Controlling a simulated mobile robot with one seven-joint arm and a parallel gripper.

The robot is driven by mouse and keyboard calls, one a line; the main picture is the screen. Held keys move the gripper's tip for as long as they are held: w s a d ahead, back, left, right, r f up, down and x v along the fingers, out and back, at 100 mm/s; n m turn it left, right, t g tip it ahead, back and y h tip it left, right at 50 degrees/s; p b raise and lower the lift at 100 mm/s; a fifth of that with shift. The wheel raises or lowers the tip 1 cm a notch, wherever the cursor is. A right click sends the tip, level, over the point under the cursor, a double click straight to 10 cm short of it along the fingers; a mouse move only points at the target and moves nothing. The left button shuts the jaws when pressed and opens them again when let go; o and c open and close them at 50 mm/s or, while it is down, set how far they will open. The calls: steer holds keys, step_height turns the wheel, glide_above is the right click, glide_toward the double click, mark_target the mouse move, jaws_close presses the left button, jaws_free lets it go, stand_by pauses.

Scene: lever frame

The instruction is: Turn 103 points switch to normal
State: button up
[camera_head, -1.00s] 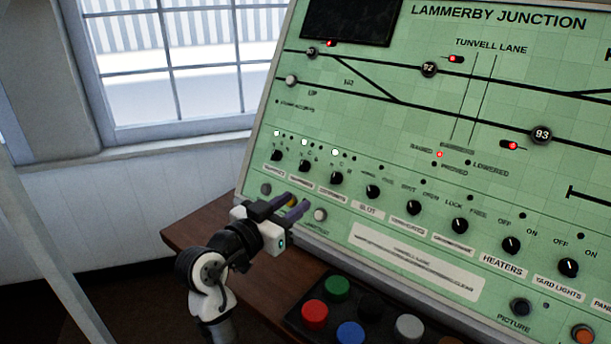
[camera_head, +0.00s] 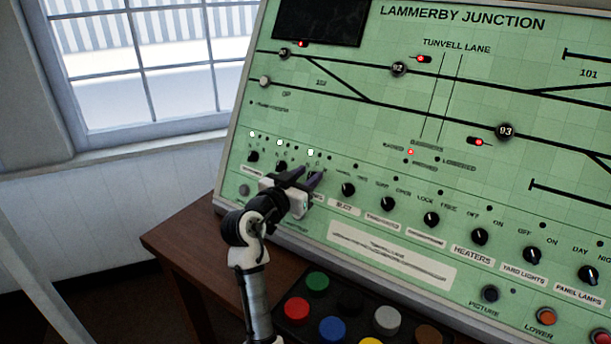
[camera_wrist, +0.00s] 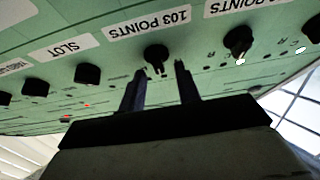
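The 103 points switch is a round black knob (camera_wrist: 157,55) on the green panel, beside its white "103 POINTS" label in the wrist view, where the text appears upside down. In the head view my gripper covers it. My gripper (camera_head: 308,175) is at the panel's lower left in the head view. In the wrist view its two dark fingers (camera_wrist: 160,68) are apart, with the knob just beyond and between the tips. They look open; I cannot tell whether they touch the knob. A lit white lamp (camera_head: 310,152) is above this switch.
The SLOT knob (camera_head: 348,189) is close on the right, and another points knob (camera_head: 281,166) is close on the left. Below the panel is a black box with coloured buttons, including a red one (camera_head: 296,307). A wooden desk edge (camera_head: 185,235) runs beneath.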

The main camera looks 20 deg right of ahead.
steer(key=shift+c, duration=0.3)
jaws_close()
steer(key=shift+n+t+p, duration=0.3)
steer(key=shift+n+p, duration=0.1)
steer(key=shift+n, duration=0.1)
steer(key=shift+r+n+t+y+p, duration=0.2)
steer(key=shift+n+t+y+p, duration=0.2)
steer(key=shift+n+y+p, duration=0.55)
steer(key=n+t+y+p, duration=0.1)
steer(key=n+p, duration=0.3)
steer(key=shift+r+n+p, duration=0.1)
steer(key=shift+n+p, duration=0.25)
steer(key=n+y+p, duration=0.1)
steer(key=n+p, duration=0.1)
steer(key=shift+n+t+y+p, duration=0.25)
steer(key=shift+n+t+p, duration=0.05)
steer(key=shift+p, duration=0.1)
steer(key=shift+f+n+y+p, duration=0.2)
steer(key=shift+n+y+p, duration=0.2)
steer(key=shift+n+p, duration=0.3)
steer(key=shift+f, duration=0.15)
